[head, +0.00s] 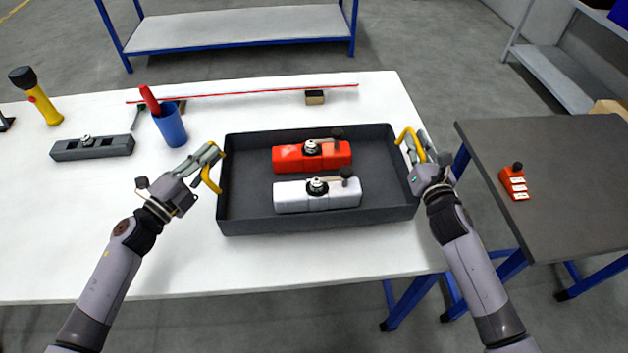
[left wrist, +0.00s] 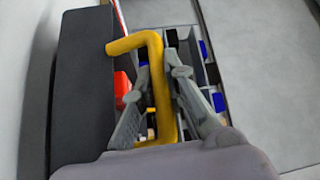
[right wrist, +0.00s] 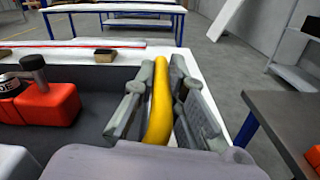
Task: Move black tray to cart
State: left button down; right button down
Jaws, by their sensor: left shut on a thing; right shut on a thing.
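The black tray (head: 240,199) is at the front middle of the white table and looks level. I cannot tell whether it rests on the table or is slightly raised. It holds a red block part (head: 288,160) and a white block part (head: 292,196), each with a dark knob. My left gripper (head: 213,165) is shut on the tray's left yellow handle (left wrist: 157,85). My right gripper (head: 414,148) is shut on the right yellow handle (right wrist: 159,105). A dark-topped stand (head: 570,170) with blue legs is right of the table; a blue-framed cart-like bench (head: 240,28) is behind.
On the white table (head: 180,240) are a grey block part (head: 92,148), a blue cup (head: 170,126), a yellow flashlight (head: 44,104) and a small wooden block (head: 315,97). A red part (head: 514,183) sits on the dark stand. A gap separates table and stand.

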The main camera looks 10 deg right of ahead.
pick_arm(q)
jog(key=shift+r, duration=0.7)
pick_arm(e)
jog(key=shift+w+r, duration=0.1)
jog(key=shift+r, duration=0.7)
pick_arm(q)
jog(key=shift+w+f, duration=0.1)
pick_arm(e)
jog(key=shift+f, duration=0.1)
